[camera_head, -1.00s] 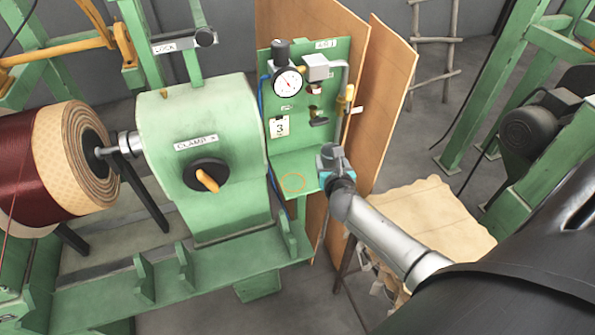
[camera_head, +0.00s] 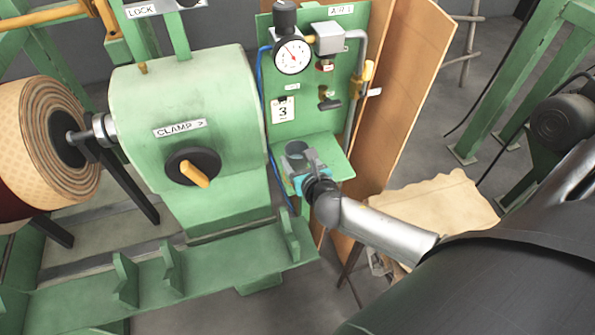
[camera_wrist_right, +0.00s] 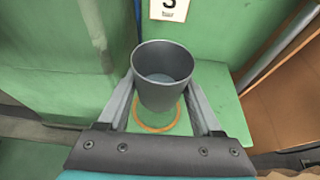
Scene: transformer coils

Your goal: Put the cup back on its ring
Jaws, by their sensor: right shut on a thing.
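The dark grey cup (camera_wrist_right: 164,80) is upright between the fingers of my right gripper (camera_wrist_right: 165,88), which is shut on it. In the head view the cup (camera_head: 296,149) and the right gripper (camera_head: 304,166) are over the small green shelf (camera_head: 335,160) below the gauge panel. The orange ring (camera_wrist_right: 158,126) on the shelf shows in the wrist view, its near part in front of the cup's base and its far part covered by the cup. I cannot tell if the cup's base touches the shelf. The ring is hidden in the head view. My left gripper is not in view.
The green panel behind the shelf carries a pressure gauge (camera_head: 292,56), valves and a card marked 3 (camera_head: 283,110). The green clamp housing (camera_head: 190,110) stands close on the left. A wooden board (camera_head: 405,90) stands close on the right.

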